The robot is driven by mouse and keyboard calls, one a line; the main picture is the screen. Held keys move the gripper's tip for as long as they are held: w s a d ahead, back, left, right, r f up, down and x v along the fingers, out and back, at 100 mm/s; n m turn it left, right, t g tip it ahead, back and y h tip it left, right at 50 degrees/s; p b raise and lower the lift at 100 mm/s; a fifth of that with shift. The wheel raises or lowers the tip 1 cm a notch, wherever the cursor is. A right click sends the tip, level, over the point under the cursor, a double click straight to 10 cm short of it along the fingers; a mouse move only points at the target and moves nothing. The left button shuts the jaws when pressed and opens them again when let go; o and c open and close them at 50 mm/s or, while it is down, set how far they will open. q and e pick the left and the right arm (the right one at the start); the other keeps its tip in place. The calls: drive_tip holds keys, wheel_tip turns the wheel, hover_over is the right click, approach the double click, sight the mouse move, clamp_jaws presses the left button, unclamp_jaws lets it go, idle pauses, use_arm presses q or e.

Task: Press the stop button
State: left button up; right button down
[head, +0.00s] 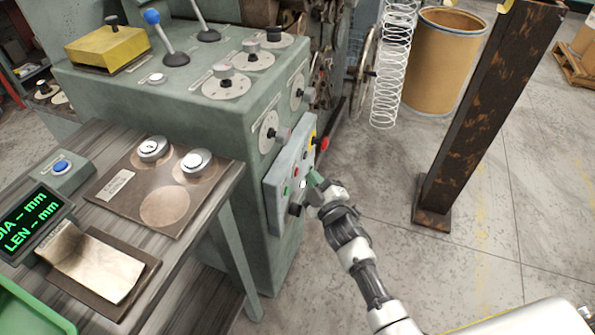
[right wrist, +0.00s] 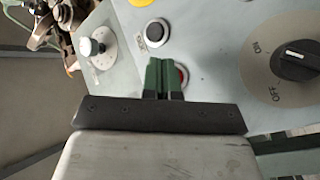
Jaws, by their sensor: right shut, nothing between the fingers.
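The control panel (head: 282,181) is a pale grey plate on the side of the green machine. In the right wrist view, a red button (right wrist: 183,76) in a pale ring is partly hidden behind my fingers; its label is not visible. My right gripper (head: 315,181) is shut and empty, its green fingertips in front of the panel. In the right wrist view, the closed fingers (right wrist: 163,66) overlap the red button's left part; I cannot tell if they touch it. A red mushroom button (head: 323,143) sticks out at the panel's far edge. My left gripper is not in view.
A black button (right wrist: 156,32) and an ON/OFF rotary knob (right wrist: 297,61) flank the red button. A workbench (head: 190,262) with a display (head: 30,224) stands at left. A rusty steel post (head: 490,105) stands at right. The floor between is clear.

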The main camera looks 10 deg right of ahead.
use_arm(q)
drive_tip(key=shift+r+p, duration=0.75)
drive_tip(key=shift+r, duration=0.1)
use_arm(e)
drive_tip(key=s+d, duration=0.1)
drive_tip(key=d, duration=0.1)
drive_tip(key=s+d, duration=0.1)
drive_tip(key=d, duration=0.1)
drive_tip(key=shift+s, duration=0.3)
